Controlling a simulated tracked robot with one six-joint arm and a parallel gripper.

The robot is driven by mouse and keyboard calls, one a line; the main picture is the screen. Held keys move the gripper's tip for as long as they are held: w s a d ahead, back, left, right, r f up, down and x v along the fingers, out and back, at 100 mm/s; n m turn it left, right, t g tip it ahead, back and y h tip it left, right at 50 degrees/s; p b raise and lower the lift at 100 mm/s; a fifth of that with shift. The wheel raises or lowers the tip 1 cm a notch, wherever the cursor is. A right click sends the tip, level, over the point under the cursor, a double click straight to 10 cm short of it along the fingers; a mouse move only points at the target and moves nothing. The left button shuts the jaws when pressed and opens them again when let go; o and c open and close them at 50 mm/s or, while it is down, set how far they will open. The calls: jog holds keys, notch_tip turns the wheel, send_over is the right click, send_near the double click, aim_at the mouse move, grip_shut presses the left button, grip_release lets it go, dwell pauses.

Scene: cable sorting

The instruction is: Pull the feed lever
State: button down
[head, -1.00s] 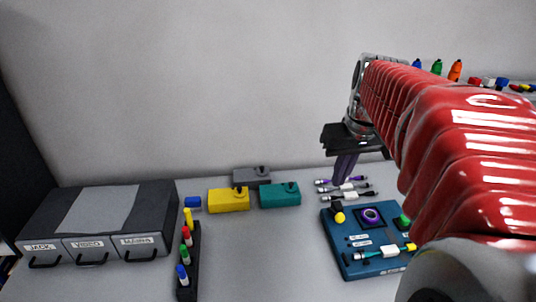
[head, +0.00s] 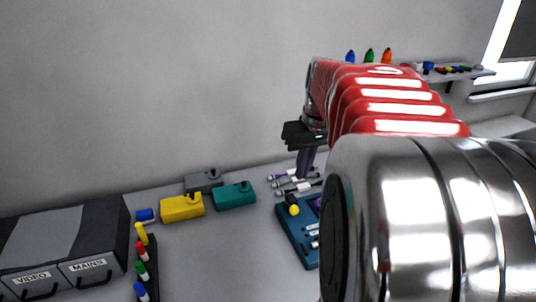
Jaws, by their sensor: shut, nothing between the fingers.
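A blue board (head: 294,240) stands on the table, right of centre, with its right part hidden behind my arm. A small black lever with a yellow knob (head: 294,210) is at its back left corner; it looks like the feed lever. My gripper (head: 304,177), with dark purple fingers pointing down, is shut and empty. In the picture it is behind the knob, in front of the cables; its exact height is unclear. A purple part (head: 315,202) on the board is partly hidden by my arm.
Several short cables (head: 285,175) lie behind the board. Yellow (head: 182,208), teal (head: 234,197) and grey (head: 204,181) boxes stand to the left. Further left are a rack of coloured markers (head: 150,264) and labelled drawers (head: 50,250). A shelf (head: 470,75) is on the wall.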

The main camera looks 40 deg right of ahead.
send_near(296, 207)
jog(key=x, duration=0.2)
jog(key=w+x, duration=0.1)
jog(key=x, duration=0.2)
jog(key=shift+w+d+f, duration=0.15)
jog(key=shift+f, duration=0.5)
